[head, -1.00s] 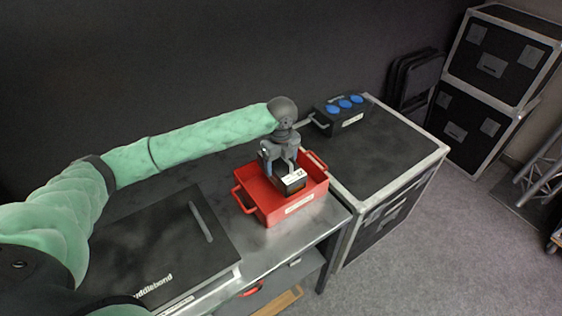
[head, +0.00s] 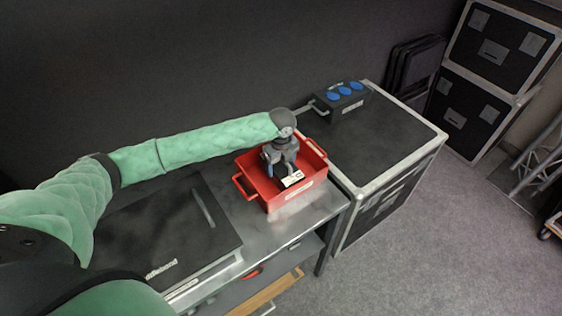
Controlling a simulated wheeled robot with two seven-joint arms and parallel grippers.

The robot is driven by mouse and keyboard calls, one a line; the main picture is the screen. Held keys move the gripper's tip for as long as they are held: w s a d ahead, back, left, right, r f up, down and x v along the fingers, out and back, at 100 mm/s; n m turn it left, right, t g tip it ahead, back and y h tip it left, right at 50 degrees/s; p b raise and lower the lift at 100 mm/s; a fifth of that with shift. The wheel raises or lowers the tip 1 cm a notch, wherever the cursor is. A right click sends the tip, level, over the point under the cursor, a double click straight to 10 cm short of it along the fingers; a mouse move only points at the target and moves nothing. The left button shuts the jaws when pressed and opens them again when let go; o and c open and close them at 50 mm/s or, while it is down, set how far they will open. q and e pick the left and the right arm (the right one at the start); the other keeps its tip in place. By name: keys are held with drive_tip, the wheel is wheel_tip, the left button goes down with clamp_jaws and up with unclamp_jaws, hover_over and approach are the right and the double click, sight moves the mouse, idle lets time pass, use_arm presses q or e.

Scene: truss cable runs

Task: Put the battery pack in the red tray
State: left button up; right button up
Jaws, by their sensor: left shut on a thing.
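The red tray (head: 296,200) stands on the metal table, near its right end, with a handle on each short side. My left gripper (head: 285,174) points down into the tray and is shut on the battery pack (head: 292,180), a dark block with a white label. The pack is inside the tray's rim; the gripper hides part of it, and I cannot tell whether it touches the tray floor. My right gripper is not in view.
A black case (head: 160,235) lies on the table to the left. A black box with blue sockets (head: 343,99) sits on a flight case (head: 385,145) right of the table. More flight cases (head: 485,80) stand at the back right.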

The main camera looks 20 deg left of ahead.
use_arm(q)
drive_tip(key=o, duration=1.5)
drive_tip(key=shift+f, duration=0.1)
drive_tip(key=o, duration=0.3)
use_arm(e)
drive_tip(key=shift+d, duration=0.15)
use_arm(q)
drive_tip(key=shift+r, duration=0.35)
wheel_tip(320, 180, up, 10)
drive_tip(key=b, duration=0.4)
drive_tip(key=shift+r, duration=0.25)
drive_tip(key=shift+r+b, duration=0.35)
drive_tip(key=shift+r, duration=0.2)
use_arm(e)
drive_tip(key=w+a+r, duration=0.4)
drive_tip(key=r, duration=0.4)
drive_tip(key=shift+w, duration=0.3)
